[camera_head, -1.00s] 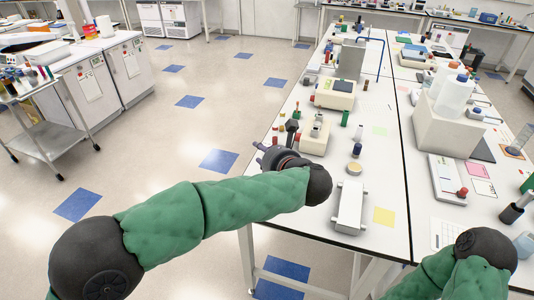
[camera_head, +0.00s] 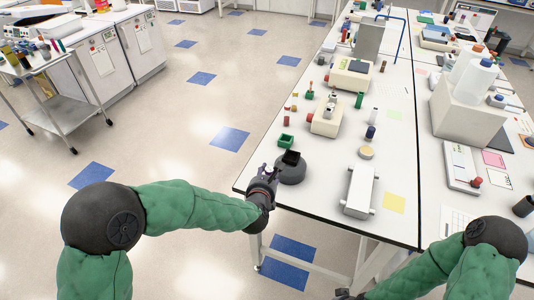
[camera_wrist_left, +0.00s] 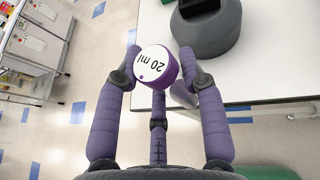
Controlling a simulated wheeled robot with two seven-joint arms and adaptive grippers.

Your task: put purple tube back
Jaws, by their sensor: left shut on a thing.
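The purple tube (camera_wrist_left: 157,68) is in the left wrist view, with a white round cap face marked "20 ml" and a purple rim. My left gripper (camera_wrist_left: 158,80) is shut around it, with purple fingers on both sides. In the head view my left gripper (camera_head: 267,173) is at the left front edge of the bench, just left of a dark grey rounded device (camera_head: 291,174) with a black square top. The tube is too small there to make out clearly. My right arm shows at the lower right, but its fingers are out of view.
A small green open box (camera_head: 286,141) sits behind the grey device. A white block-shaped stand (camera_head: 359,190) and a tan round disc (camera_head: 367,153) are to the right. A cream-coloured machine (camera_head: 326,120) stands further back. Floor lies left of the bench (camera_head: 318,212).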

